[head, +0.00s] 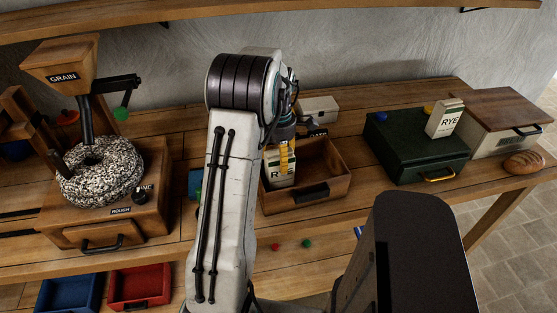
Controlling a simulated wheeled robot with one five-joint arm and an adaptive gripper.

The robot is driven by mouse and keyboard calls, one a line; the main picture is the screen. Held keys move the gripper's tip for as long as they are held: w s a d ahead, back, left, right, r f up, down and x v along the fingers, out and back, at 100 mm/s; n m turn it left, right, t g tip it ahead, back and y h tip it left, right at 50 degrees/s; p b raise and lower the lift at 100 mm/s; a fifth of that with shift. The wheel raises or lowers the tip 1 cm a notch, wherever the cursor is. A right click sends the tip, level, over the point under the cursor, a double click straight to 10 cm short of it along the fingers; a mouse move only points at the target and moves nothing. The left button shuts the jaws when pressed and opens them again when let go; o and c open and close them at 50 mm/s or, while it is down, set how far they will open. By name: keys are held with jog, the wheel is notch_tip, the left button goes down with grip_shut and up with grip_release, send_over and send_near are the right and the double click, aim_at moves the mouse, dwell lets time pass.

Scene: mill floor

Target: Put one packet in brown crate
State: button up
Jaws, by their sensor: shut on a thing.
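The brown crate (335,182) is an open wooden box with a dark handle, standing on the bench right of my arm. My gripper (284,157) points down over its left part and is shut on a pale packet (281,180) with a green label. The packet's lower part shows inside the crate's outline; I cannot tell whether it touches the crate floor. Another packet (442,120), marked RYE, stands on the green box (395,150) to the right.
A grain mill (80,160) with a round millstone stands at left. A light box with a brown lid (500,112) and a loaf (523,162) are at far right. A small white box (318,108) sits behind the crate. Blue (68,294) and red (138,285) bins are below at left.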

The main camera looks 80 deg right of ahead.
jog(key=shift+f, duration=0.7)
jog(key=shift+f, duration=0.1)
jog(key=o, duration=1)
jog(key=shift+o, duration=0.2)
notch_tip(320, 180, up, 12)
jog(key=shift+r, duration=0.1)
